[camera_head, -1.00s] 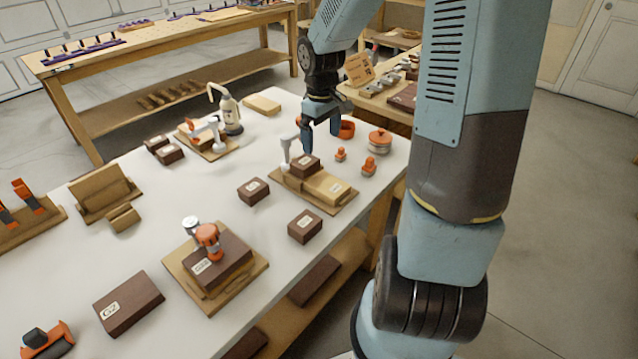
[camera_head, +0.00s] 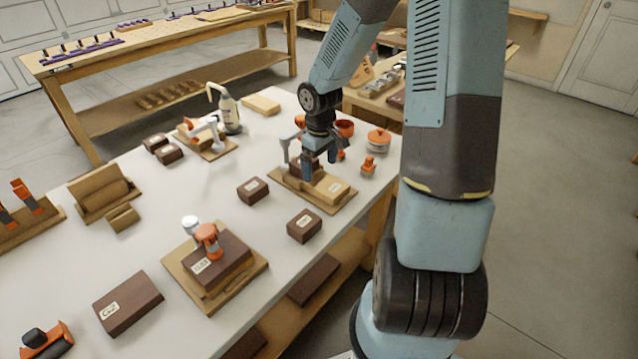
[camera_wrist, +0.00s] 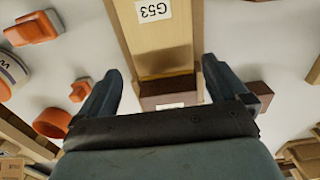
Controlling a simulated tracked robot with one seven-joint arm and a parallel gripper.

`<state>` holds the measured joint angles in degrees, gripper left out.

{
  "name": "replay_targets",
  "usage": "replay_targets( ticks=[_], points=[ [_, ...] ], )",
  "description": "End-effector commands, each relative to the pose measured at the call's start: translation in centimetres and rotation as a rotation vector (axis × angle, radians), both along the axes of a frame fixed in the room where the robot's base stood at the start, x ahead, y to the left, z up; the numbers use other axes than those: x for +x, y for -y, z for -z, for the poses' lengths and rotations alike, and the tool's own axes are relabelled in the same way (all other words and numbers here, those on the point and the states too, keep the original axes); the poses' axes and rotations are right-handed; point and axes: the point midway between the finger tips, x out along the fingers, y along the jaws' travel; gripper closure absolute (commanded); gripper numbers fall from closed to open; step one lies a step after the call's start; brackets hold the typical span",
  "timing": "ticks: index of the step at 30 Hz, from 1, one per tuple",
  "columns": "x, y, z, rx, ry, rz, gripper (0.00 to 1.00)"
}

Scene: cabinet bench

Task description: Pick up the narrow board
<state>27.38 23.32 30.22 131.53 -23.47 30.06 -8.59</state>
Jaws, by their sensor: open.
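A pale, narrow board (camera_head: 335,188) with a white label lies on a wooden base board (camera_head: 312,204) near the bench's right edge. In the wrist view the pale board (camera_wrist: 160,42) reads G53 and runs up the picture between my fingers. A dark brown block (camera_wrist: 172,98) shows at its near end, also between the fingers. My gripper (camera_head: 319,172) points down over the dark block and the pale board's end. It is open, with one finger on each side in the wrist view (camera_wrist: 161,70). Whether the fingers touch anything cannot be told. My gripper partly hides the dark block in the head view.
A grey-white clamp post (camera_head: 287,150) stands at the base board's left end. Dark blocks (camera_head: 253,190) (camera_head: 304,225) lie nearby. Orange parts (camera_head: 368,165) and a round orange-topped container (camera_head: 379,139) stand to the right.

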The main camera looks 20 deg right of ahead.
Motion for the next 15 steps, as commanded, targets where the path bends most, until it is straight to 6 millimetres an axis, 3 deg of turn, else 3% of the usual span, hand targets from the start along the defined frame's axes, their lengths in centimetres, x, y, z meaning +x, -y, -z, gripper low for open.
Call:
replay_targets(
  ticks=[9,15],
  points=[
    [-0.2,-0.4,3.9,0.0,-0.004,-0.002,0.0],
    [-0.2,-0.3,4.7,0.0,-0.001,0.0,0.0]
  ],
)
